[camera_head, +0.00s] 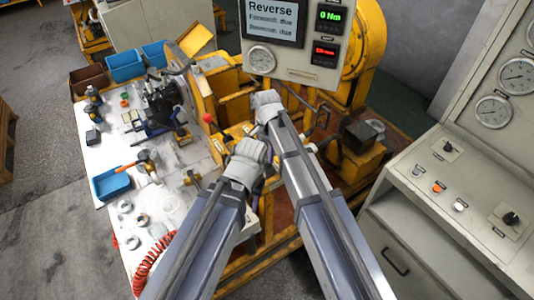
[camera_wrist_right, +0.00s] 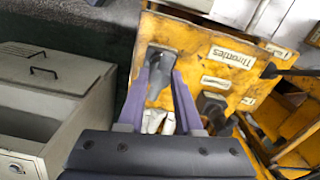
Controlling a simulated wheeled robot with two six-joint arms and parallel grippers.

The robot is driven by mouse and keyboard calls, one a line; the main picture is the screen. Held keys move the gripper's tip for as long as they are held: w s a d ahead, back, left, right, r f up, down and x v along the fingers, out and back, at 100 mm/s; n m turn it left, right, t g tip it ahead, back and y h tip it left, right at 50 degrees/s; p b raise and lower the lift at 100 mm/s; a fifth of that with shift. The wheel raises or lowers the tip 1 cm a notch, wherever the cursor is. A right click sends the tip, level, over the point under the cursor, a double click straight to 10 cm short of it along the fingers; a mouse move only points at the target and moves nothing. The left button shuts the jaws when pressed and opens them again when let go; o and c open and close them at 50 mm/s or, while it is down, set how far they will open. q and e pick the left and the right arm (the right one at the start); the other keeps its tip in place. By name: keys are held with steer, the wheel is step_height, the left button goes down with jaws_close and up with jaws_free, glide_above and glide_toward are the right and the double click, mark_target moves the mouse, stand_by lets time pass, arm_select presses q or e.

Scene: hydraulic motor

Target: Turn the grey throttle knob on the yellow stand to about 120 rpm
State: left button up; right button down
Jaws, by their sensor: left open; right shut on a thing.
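The yellow stand (camera_wrist_right: 235,58) shows in the right wrist view, with a "Throttles" label on its face. The grey throttle knob (camera_wrist_right: 163,58) is on that face, between the purple fingertips of my right gripper (camera_wrist_right: 161,68), which is shut on it. In the head view my right gripper (camera_head: 266,98) is at the stand below the display panel; its fingertips and the knob are hidden there. My left gripper (camera_head: 252,150) is lower and closer, apart from the knob; its fingers are hidden behind its wrist. The red readout (camera_head: 325,53) is too small to read.
A second, dark knob (camera_wrist_right: 212,104) is on the stand, close to my right gripper. The display panel (camera_head: 293,75) shows "Reverse" and 0 Nm. A white worktable (camera_head: 110,160) with tools and bins is at left, a grey control console (camera_head: 440,200) at right.

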stand_by(0.5)
steer(key=c, duration=0.6)
jaws_free()
step_height(320, 180, up, 8)
steer(key=p, duration=0.8)
steer(key=shift+f, duration=0.1)
